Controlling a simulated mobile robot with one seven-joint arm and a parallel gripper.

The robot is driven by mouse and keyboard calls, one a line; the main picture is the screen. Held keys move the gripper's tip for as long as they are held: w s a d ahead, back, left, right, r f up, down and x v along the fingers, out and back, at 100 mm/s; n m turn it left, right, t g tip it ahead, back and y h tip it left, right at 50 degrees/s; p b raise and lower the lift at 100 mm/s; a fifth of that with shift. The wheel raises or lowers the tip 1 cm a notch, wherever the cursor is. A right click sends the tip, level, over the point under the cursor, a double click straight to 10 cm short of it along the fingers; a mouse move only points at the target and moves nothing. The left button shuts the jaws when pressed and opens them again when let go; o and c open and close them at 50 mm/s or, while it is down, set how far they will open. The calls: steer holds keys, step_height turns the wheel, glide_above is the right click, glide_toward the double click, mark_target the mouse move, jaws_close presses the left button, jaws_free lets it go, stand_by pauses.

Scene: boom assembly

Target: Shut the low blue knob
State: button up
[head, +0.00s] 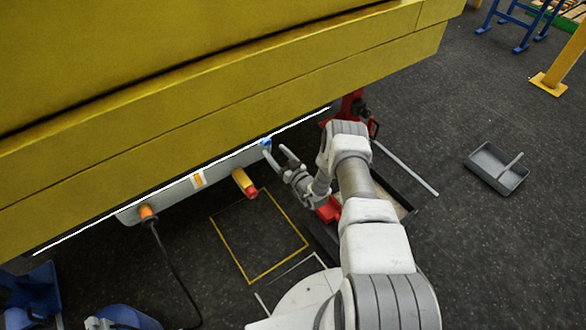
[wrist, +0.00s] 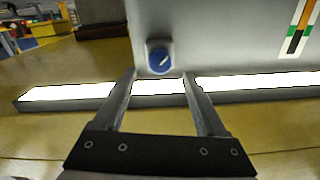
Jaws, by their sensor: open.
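The blue knob (wrist: 159,60) is a round dial with a pale pointer mark, set on a light grey panel (wrist: 225,35). In the head view the knob (head: 265,143) sits at the right end of the grey panel, under the yellow boom. My gripper (wrist: 158,78) is open, its two fingers on either side of the knob in the wrist view, with the tips just short of it in the picture. In the head view my gripper (head: 275,151) is close beside the knob. I cannot tell whether a finger touches it. Nothing is between the fingers.
The yellow boom (head: 230,95) hangs low over the panel. An orange plug (head: 147,212) with a black cable and a yellow-red handle (head: 244,183) stick out left of my gripper. A grey tray (head: 496,168) lies on the floor at right. A lit strip (wrist: 240,82) runs along the panel edge.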

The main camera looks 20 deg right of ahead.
steer(key=p+v, duration=0.2)
steer(key=v, duration=1)
steer(key=shift+s, duration=0.15)
